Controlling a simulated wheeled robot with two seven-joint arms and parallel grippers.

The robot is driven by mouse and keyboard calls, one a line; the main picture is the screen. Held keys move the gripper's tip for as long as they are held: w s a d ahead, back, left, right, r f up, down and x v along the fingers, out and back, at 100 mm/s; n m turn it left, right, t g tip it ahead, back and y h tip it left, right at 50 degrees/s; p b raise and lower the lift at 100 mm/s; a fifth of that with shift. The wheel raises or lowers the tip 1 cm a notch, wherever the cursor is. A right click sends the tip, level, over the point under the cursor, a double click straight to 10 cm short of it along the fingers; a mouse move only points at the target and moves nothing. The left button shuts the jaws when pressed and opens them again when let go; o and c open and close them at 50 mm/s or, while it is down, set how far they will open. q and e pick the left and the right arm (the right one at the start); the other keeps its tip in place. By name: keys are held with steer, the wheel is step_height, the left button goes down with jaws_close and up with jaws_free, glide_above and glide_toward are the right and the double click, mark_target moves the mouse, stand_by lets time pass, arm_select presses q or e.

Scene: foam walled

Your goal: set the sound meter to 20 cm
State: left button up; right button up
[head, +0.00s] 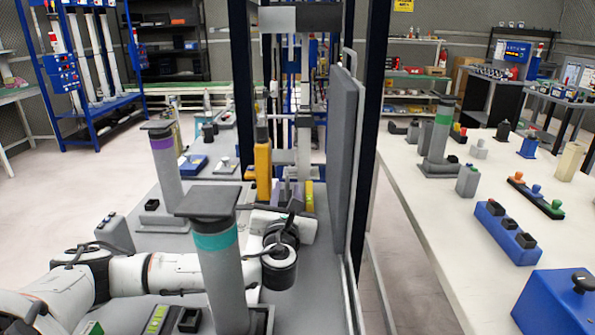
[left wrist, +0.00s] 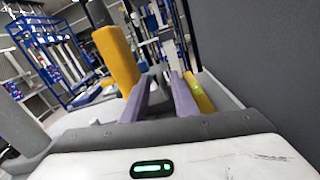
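A tall yellow block with a dark upper end (head: 263,170) stands upright on the grey bench; it looks like the sound meter, but no scale can be read. It also shows in the left wrist view (left wrist: 118,60), just left of my fingers. My left gripper (head: 290,190) is low over the bench, right of the yellow block. Its two purple-grey fingers (left wrist: 164,98) stand apart with nothing clearly held between them. A yellow-green piece (left wrist: 200,93) is just right of the right finger; it also shows in the head view (head: 309,195). My right gripper is not in view.
A grey upright panel (head: 342,150) stands close right of my left gripper. A teal-banded post (head: 220,265) and a purple-banded post (head: 165,165) stand on the bench. A white table (head: 440,215) with several devices is at right.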

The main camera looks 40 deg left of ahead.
mark_target(287, 178)
arm_select(q)
steer(key=shift+w+a+f, duration=0.1)
steer(key=shift+a+f, duration=0.15)
steer(key=shift+f, duration=0.05)
steer(key=b+x, duration=0.1)
steer(key=x, duration=0.7)
steer(key=shift+a, duration=0.1)
steer(key=shift+w+a, duration=0.4)
steer(key=shift+w, duration=0.1)
steer(key=shift+r, duration=0.1)
arm_select(e)
steer(key=shift+s+f, duration=0.55)
steer(key=shift+f, duration=0.25)
arm_select(q)
jaws_close()
arm_select(e)
steer(key=shift+w, duration=0.1)
